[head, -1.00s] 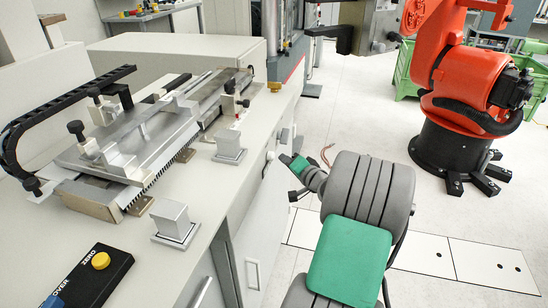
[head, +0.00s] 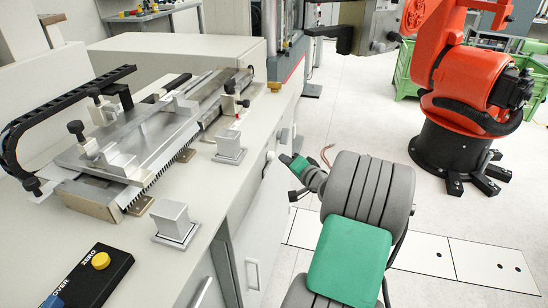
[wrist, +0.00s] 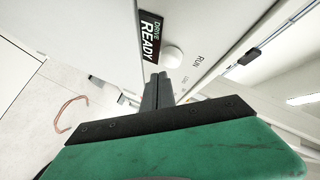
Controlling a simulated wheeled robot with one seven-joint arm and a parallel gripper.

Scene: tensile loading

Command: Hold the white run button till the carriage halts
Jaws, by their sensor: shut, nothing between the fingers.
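The white run button (wrist: 172,57) is a round knob on the pale bench front, between a dark "DRIVE READY" sign (wrist: 150,38) and the word "RUN". It also shows small in the head view (head: 268,158). My gripper (wrist: 159,77) is shut and empty. Its dark fingertips point at the button and lie just short of its lower edge in the wrist view; I cannot tell whether they touch it. In the head view my gripper (head: 283,159) is just right of the button. The silver carriage (head: 110,153) sits on the bench-top rails, with a black cable chain at its left.
Two silver blocks (head: 173,222) stand along the bench edge. A black box with a yellow button (head: 101,261) is at the near left. An orange robot arm (head: 455,100) stands at the right. The floor between it and the bench is mostly clear.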

